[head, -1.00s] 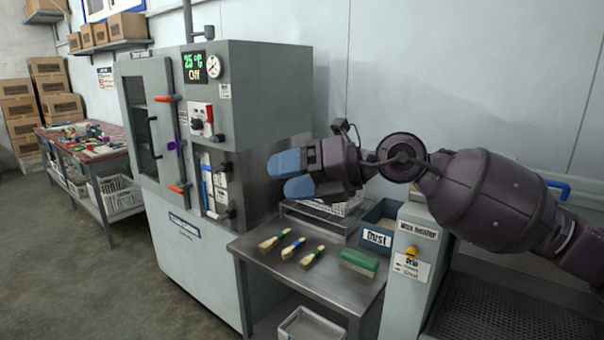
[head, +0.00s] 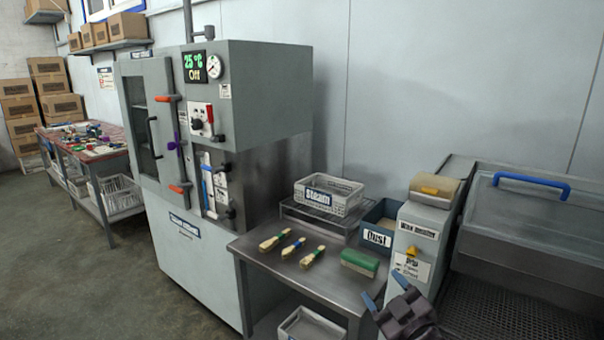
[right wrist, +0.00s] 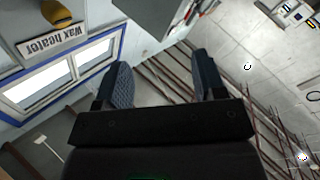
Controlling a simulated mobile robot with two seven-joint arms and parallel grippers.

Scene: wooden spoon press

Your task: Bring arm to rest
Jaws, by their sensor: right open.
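My right gripper (head: 386,294) is low at the bottom edge of the head view, in front of the wax heater (head: 413,240). Its two blue fingers are spread apart, with nothing between them. In the right wrist view the open fingers (right wrist: 163,80) also show empty, beside the wax heater label (right wrist: 52,42). Most of the right arm is out of the head view. My left gripper is not in view.
A steel table (head: 300,277) holds several brushes, a green-topped block (head: 360,262), a "Steam" basket (head: 328,194) and a "Dust" bin (head: 379,237). A grey cabinet (head: 265,95) reading "25 °C Off" stands left. A blue-handled lid (head: 540,215) is at right.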

